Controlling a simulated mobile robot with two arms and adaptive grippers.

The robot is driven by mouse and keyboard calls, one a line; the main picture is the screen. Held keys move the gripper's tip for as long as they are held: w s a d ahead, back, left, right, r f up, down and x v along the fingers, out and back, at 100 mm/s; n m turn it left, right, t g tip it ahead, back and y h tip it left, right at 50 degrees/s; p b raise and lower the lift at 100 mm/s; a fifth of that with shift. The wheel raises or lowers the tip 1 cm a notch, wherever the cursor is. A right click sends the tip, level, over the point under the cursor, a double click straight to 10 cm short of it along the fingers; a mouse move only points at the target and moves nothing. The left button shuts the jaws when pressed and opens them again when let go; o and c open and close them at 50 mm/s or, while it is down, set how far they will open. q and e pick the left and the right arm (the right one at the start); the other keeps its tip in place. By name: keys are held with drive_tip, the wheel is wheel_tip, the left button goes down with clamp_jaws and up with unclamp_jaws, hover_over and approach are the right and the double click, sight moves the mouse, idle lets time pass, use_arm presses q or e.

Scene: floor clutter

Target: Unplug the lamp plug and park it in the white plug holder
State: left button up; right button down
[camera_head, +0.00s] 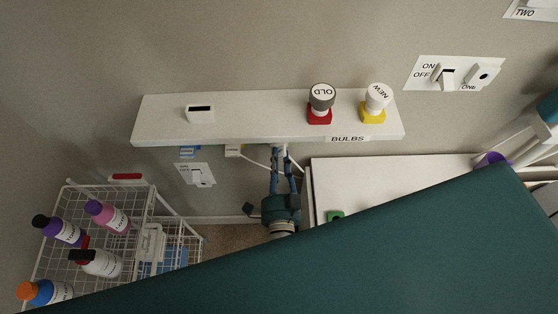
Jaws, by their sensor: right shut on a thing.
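My right gripper (284,158) points up at the wall just below the front edge of the white shelf. Its narrow bluish fingers are shut on a small white piece, which looks like the lamp plug; the shelf edge and the fingers hide most of it. A thin white cable runs from there to the left, to a small white fitting (233,151) under the shelf. A white block with a dark slot (200,114), which looks like the white plug holder, stands on the left of the shelf, apart from the gripper. My left gripper is not in view.
The shelf (250,120) carries an OLD bulb (321,97) and a NEW bulb (377,97). A wire basket (100,200) with several bottles stands at lower left. A dark teal surface hides the lower right. The shelf middle is clear.

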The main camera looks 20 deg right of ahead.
drive_tip(key=shift+w+d, duration=0.1)
drive_tip(key=shift+w, duration=0.35)
drive_tip(key=c, duration=1.6)
unclamp_jaws()
drive_tip(key=shift+o, duration=0.2)
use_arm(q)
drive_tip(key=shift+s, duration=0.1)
use_arm(e)
drive_tip(key=shift+s, duration=0.1)
